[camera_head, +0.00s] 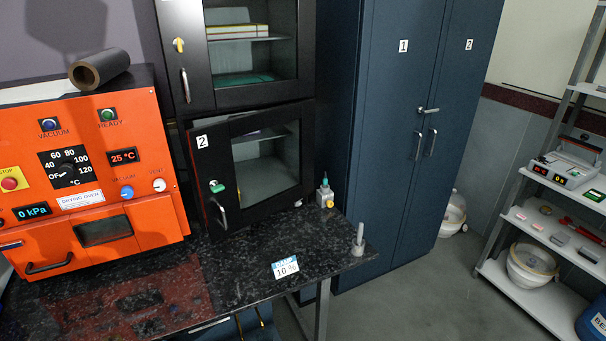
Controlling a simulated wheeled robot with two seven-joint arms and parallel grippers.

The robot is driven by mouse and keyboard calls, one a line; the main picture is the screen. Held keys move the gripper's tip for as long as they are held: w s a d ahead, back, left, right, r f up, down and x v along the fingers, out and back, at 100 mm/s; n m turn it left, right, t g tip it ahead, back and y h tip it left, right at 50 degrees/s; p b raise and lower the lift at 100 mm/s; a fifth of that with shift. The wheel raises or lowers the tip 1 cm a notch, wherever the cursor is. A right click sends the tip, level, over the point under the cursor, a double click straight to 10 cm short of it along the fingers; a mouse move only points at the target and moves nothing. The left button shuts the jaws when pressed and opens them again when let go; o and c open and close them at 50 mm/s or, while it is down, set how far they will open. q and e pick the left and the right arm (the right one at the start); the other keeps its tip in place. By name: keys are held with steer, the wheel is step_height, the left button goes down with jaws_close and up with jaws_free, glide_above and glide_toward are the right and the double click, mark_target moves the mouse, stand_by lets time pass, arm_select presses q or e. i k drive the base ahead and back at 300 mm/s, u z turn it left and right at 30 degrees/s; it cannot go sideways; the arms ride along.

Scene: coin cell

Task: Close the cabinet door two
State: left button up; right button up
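The number 2 marks two doors in the head view. The lower black cabinet door two (214,165) has a glass window, a silver handle and a green knob at its left side. Its left edge seems to stand out from the cabinet body, so it looks slightly ajar, with the right edge close to the body. The tall blue cabinet's door two (462,90) is at the right, with a vertical handle (432,142). It looks flush with blue door one (400,85). Neither of my grippers is in view.
An orange drying oven (95,225) stands left of the black cabinet on a dark speckled counter (225,285). A small bottle (325,193) stands right of black door two. A shelf rack (535,300) stands far right. Grey floor (420,290) is open before the blue cabinet.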

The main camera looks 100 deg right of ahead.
mark_target(210, 145)
steer(key=z, duration=3.15)
steer(key=k, duration=0.3)
steer(key=u, duration=0.5)
steer(key=i, duration=0.2)
steer(key=z, duration=0.2)
